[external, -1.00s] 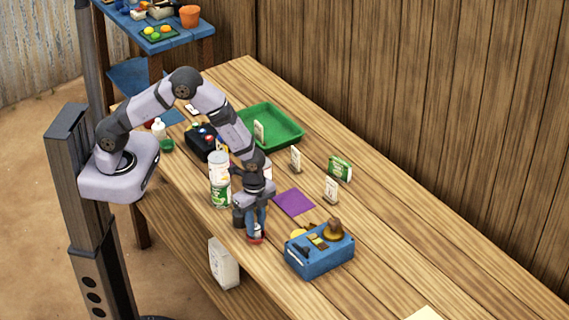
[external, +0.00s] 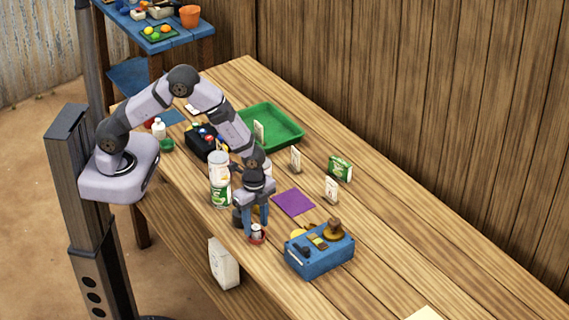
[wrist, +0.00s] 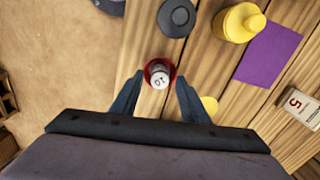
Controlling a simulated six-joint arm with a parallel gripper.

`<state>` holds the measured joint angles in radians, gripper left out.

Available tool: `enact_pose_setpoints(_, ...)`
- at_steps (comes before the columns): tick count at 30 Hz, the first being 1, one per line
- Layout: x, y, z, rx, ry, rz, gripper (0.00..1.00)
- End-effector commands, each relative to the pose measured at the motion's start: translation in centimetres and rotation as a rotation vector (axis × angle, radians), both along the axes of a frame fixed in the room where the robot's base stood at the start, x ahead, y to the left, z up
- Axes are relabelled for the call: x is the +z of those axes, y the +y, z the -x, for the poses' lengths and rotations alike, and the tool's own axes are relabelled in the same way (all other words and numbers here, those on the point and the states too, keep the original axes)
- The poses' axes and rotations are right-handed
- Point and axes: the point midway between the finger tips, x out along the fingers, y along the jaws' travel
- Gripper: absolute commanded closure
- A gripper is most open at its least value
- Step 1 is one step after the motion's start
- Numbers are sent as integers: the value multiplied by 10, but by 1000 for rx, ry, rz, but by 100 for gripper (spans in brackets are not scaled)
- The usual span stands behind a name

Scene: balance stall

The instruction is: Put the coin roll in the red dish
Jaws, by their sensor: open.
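The coin roll (wrist: 160,80) is a small white cylinder with dark markings on its end. It stands in the red dish (wrist: 149,67), whose rim shows around it in the wrist view. In the external view the coin roll (external: 256,230) and the red dish (external: 257,241) are near the table's front edge. My gripper (wrist: 158,83) is open, with one blue-grey finger on each side of the coin roll and a gap to it. In the external view my gripper (external: 256,232) is just above the dish.
A dark round disc (wrist: 176,17), a yellow bottle (wrist: 236,23) and a purple mat (wrist: 268,53) lie beyond the dish. A blue box (external: 320,257) stands to its right. The table edge is close.

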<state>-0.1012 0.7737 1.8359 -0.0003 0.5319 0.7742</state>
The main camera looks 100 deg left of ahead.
Motion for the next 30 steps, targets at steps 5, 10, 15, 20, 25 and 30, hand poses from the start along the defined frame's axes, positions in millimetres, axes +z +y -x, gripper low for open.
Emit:
enact_pose_setpoints(5, 22, 0, -2, 0, -6, -1, 59)
enact_pose_setpoints(10, 50, 0, -2, 0, -6, 0, 59)
enact_pose_setpoints(15, 78, 0, -1, 0, -4, 0, 59)
enact_pose_setpoints(20, 98, 0, -1, 0, -4, 0, 59)
enact_pose_setpoints(25, 108, 0, 0, 0, -1, 0, 59)
enact_pose_setpoints(30, 110, -1, 2, 5, 1, 0, 59)
